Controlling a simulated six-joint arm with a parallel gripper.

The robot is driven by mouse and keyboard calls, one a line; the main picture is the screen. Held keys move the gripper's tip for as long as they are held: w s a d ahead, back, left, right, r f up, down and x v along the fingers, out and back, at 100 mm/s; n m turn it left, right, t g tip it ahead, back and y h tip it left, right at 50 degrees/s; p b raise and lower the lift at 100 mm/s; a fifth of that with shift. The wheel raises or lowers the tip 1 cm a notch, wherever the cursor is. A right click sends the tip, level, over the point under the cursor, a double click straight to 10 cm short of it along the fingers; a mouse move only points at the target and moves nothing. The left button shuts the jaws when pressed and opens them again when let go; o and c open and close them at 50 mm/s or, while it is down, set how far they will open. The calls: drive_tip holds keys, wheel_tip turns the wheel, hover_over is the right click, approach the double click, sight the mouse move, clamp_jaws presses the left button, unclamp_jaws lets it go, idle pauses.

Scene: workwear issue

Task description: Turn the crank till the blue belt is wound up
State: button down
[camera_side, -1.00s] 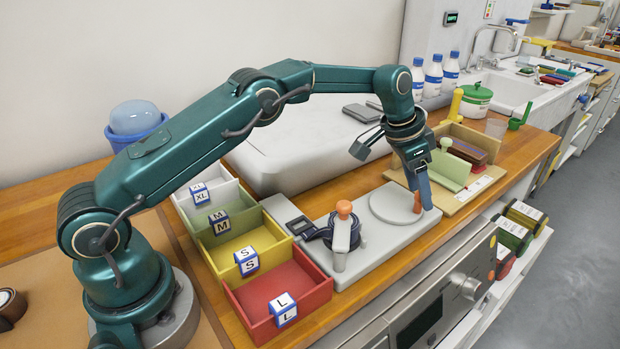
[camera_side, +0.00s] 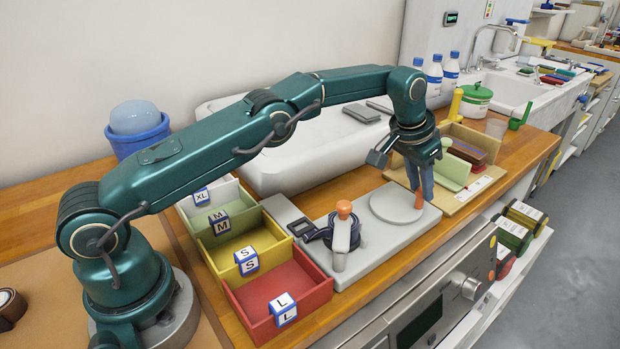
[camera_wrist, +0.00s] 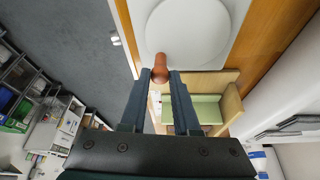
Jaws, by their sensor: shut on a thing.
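A pale grey winding board lies on the bench. On its left part, a dark blue belt (camera_side: 318,234) is partly coiled around a grey post topped by an orange knob (camera_side: 343,207). On its right part is a flat round disc (camera_side: 398,203), which also shows in the wrist view (camera_wrist: 190,30). An orange-brown crank handle (camera_wrist: 160,70) stands at the disc's rim. My gripper (camera_side: 418,194) points down over that rim, its fingers shut on the handle. The handle's upper part is hidden by the fingers in the side view.
Left of the board are open bins: red (camera_side: 318,285), yellow (camera_side: 275,243), green and white, with size tags. A wooden holder (camera_side: 478,189) with a green panel stands just behind the gripper. A white tub (camera_side: 290,150) is at the back. The bench's front edge is close.

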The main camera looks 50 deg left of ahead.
sight(408, 211)
drive_tip(key=shift+w+n, duration=0.1)
drive_tip(key=shift+n, duration=0.4)
drive_tip(key=c, duration=0.7)
unclamp_jaws()
drive_tip(key=shift+o, duration=0.2)
drive_tip(key=shift+r, duration=0.1)
drive_tip(key=shift+v, duration=2.45)
drive_tip(key=shift+r, duration=0.1)
